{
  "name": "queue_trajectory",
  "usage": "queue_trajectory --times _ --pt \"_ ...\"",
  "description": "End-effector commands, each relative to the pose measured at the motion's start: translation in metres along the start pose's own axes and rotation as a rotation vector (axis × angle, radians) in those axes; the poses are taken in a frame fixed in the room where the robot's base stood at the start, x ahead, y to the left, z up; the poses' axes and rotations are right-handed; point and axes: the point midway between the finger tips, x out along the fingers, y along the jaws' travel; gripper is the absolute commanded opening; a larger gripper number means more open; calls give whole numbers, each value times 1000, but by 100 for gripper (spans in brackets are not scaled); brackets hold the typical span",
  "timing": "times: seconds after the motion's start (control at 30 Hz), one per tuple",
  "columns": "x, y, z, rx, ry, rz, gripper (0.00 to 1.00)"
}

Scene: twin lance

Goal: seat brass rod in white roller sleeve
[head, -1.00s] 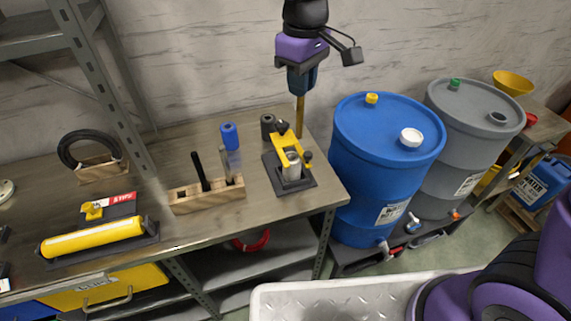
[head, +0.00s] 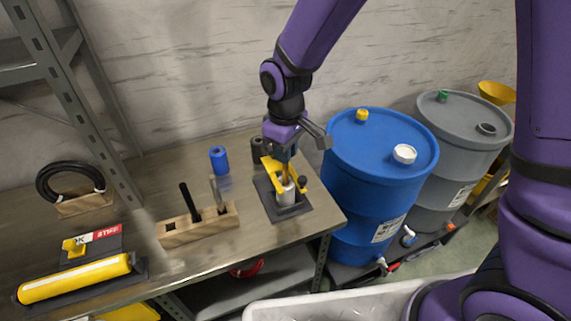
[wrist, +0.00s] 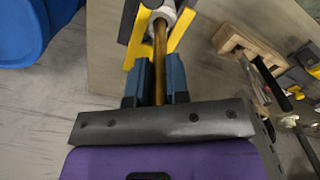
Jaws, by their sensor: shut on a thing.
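My gripper (head: 284,160) is over the fixture on the bench and points down. Its blue fingers are shut on the brass rod (wrist: 160,45), as the wrist view shows (wrist: 158,65). The white roller sleeve (head: 286,194) stands upright in a dark-based fixture with a yellow clamp (head: 270,165). In the wrist view the rod's far end meets the mouth of the white sleeve (wrist: 164,14). I cannot tell how deep it sits inside, if at all. The clamp and fingers partly hide the rod in the head view.
A wooden block (head: 198,226) with upright dark and grey rods stands left of the fixture. A blue cylinder (head: 219,160) and a dark cylinder (head: 258,148) stand behind. A blue drum (head: 380,160) is close on the right. A yellow roller (head: 75,278) lies front left.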

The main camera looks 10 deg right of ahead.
Motion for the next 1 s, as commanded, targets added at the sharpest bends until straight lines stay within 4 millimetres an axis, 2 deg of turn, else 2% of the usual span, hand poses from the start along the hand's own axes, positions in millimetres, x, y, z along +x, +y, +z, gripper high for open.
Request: queue_trajectory --times 0.17,0.43,0.83,0.87,0.9,0.93,1.0 --pt "9 0 0 0 0 0 0" --pt "42 -1 0 -1 -1 -1 0" --pt "47 0 0 0 0 0 0" --pt "46 0 0 -1 1 0 23" --pt "46 0 0 -1 1 0 32" --pt "46 0 0 0 1 0 39" --pt "46 0 0 0 1 0 42"
